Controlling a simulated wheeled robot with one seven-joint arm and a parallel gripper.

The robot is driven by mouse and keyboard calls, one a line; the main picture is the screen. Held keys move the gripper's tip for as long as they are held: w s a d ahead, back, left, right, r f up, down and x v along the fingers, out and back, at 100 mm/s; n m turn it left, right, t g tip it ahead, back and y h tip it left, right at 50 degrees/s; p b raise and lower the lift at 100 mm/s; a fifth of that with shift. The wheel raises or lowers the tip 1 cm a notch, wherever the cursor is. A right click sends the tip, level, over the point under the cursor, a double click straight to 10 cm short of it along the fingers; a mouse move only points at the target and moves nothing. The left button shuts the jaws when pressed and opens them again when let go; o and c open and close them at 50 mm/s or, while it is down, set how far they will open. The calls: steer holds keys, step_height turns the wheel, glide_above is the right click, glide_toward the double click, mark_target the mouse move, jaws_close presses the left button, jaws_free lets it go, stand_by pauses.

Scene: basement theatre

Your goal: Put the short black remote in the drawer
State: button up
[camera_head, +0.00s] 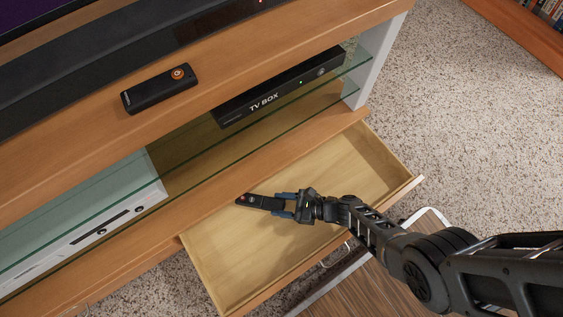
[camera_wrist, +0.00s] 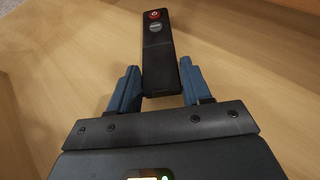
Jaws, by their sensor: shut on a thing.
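My gripper (camera_head: 291,205) is shut on a short black remote (camera_head: 256,202) with a red button. The remote sticks out ahead of the fingers, over the inside of the open wooden drawer (camera_head: 222,262). In the wrist view the blue fingers of my gripper (camera_wrist: 161,88) hold the near end of the remote (camera_wrist: 159,50); pale wood lies beneath. I cannot tell whether the remote touches the drawer's bottom. The drawer looks otherwise empty.
A second black remote (camera_head: 159,90) with an orange button lies on the cabinet top (camera_head: 225,72). A TV box (camera_head: 280,88) stands on a glass shelf above the drawer. A white device (camera_head: 85,225) is at left. A wood-topped table (camera_head: 365,290) stands near the drawer front.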

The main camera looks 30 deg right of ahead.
steer(key=o, duration=1.1)
steer(key=p+v, duration=0.2)
steer(key=v, duration=0.4)
steer(key=shift+d+r+p, duration=0.2)
steer(key=shift+p, duration=0.15)
steer(key=shift+s+d+r, duration=0.1)
steer(key=shift+s+d, duration=0.25)
steer(key=shift+s, duration=0.15)
